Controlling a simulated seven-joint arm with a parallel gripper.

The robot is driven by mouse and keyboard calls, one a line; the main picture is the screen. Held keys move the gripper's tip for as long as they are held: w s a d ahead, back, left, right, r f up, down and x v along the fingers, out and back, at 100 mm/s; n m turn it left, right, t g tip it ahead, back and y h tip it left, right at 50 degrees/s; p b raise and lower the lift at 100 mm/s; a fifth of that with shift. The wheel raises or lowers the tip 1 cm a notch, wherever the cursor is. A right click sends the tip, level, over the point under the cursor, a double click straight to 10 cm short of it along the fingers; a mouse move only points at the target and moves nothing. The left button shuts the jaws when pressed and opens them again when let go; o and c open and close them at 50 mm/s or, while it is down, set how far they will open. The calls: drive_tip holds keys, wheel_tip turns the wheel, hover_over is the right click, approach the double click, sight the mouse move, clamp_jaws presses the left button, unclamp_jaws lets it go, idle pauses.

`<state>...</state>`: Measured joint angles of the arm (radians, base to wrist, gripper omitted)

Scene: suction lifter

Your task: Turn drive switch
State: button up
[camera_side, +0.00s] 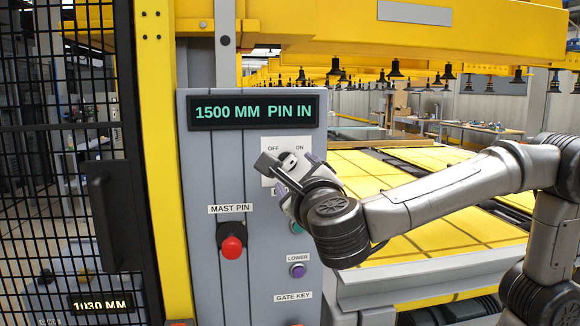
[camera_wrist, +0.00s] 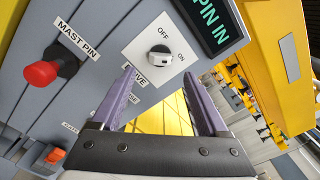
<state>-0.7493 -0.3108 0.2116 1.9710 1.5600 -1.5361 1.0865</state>
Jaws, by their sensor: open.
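The drive switch is a round dark knob with a pale face (camera_wrist: 159,56) on a white plate marked OFF and ON, shown in the wrist view. The same white plate (camera_side: 272,145) shows in the side view, where my gripper covers much of it and of the knob. My gripper (camera_side: 290,163) is at the panel front, close to the switch. In the wrist view its two purple fingers (camera_wrist: 158,82) are spread apart, with the knob ahead of the gap between their tips. The fingers look empty. I cannot tell which mark the knob points to.
The grey panel (camera_side: 188,200) has a display (camera_side: 253,112) reading "1500 MM PIN IN". A red MAST PIN knob (camera_side: 231,246) sticks out at lower left. A purple LOWER button (camera_side: 297,270) is below my gripper. A black mesh gate (camera_side: 60,150) stands left, yellow decking (camera_side: 440,225) right.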

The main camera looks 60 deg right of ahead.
sight(290, 166)
drive_tip(key=shift+x, duration=3.4)
clamp_jaws()
